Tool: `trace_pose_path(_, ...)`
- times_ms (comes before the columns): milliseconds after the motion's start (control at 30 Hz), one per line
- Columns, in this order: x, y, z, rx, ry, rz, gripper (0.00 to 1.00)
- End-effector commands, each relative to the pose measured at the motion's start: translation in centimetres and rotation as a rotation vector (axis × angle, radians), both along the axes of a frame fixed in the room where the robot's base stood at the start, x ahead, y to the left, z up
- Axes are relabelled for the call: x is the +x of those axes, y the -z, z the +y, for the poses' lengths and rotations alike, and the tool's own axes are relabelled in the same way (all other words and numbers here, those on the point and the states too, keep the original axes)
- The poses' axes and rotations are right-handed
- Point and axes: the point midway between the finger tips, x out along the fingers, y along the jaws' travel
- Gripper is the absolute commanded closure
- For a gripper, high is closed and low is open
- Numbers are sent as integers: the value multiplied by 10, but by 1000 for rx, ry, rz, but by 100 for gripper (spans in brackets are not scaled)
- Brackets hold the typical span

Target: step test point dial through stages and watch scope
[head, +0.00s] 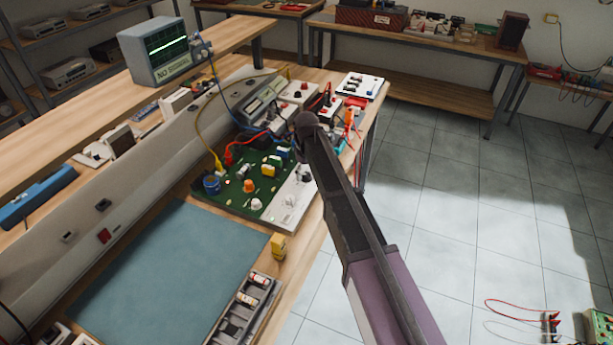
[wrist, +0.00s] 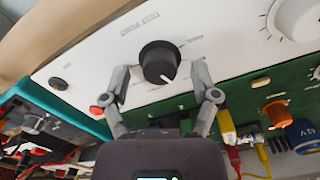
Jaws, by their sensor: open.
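The test point dial (wrist: 158,60) is a black round knob with a white pointer line, on a white panel strip marked TEST POINT. Its pointer faces down and slightly right in the wrist view. My gripper (wrist: 161,78) is open, with one finger on each side of the knob; I cannot tell if either finger touches it. The scope (head: 160,50) stands on the raised shelf at the upper left. Its screen shows a bright green trace, with text starting NO below.
The green circuit board (head: 232,196) carries coloured parts, with yellow and red leads plugged in. A white knob (wrist: 300,18) sits near the dial. A blue-green mat (head: 170,270) and battery tray (head: 245,305) lie in front. The tiled floor (head: 460,210) at right is mostly clear.

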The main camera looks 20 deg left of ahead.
Motion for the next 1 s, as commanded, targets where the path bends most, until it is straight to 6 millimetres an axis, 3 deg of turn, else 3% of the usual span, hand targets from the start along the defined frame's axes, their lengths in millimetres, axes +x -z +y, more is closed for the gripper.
trace_pose_path(367,0,1,0,0,0,0,22)
trace_pose_path(600,0,1,0,0,-1,0,94)
trace_pose_path(633,0,1,0,0,-1,0,100)
trace_pose_path(1000,0,1,0,0,30,0,100)
